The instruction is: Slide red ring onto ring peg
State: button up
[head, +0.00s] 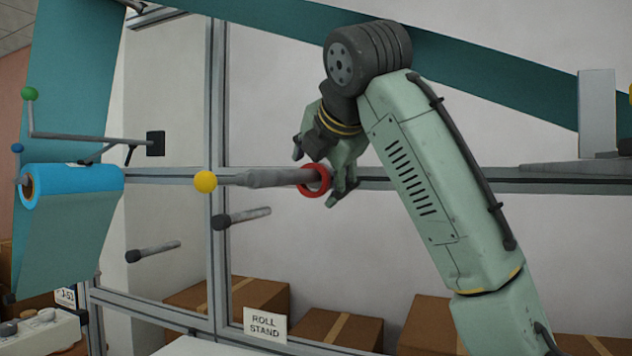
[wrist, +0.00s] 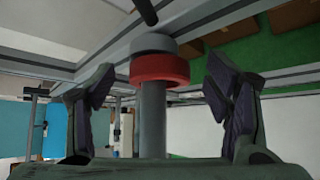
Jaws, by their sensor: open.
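The red ring (head: 315,180) is around the grey ring peg (head: 268,178) in the head view. In the wrist view the red ring (wrist: 159,69) encircles the peg (wrist: 152,120), close against a grey collar (wrist: 153,43) on its far side. My gripper (head: 328,172) is at the right part of the peg, near the ring. In the wrist view its two fingers stand apart on either side of the ring, with visible gaps, so my gripper (wrist: 160,92) is open and holds nothing. The peg's near end is hidden by the gripper's body.
Two dark-tipped rods (head: 245,217) (head: 155,251) stick out below. A blue roll (head: 75,184) is at left, and cardboard boxes (head: 340,328) stand behind a "ROLL STAND" sign (head: 265,325).

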jog(key=s+a+b+v, duration=0.1)
jog(key=a+v, duration=0.1)
jog(key=v, duration=0.7)
jog(key=x, duration=0.3)
jog(key=d+p+x, duration=0.1)
jog(key=x, duration=0.7)
jog(key=shift+w+d+f+p, duration=0.15)
jog(key=shift+w+f+p, duration=0.1)
jog(key=shift+p, duration=0.15)
jog(key=shift+c, duration=0.4)
jog(key=c, duration=1.1)
jog(key=shift+s+r, duration=0.2)
jog(key=shift+r, duration=0.25)
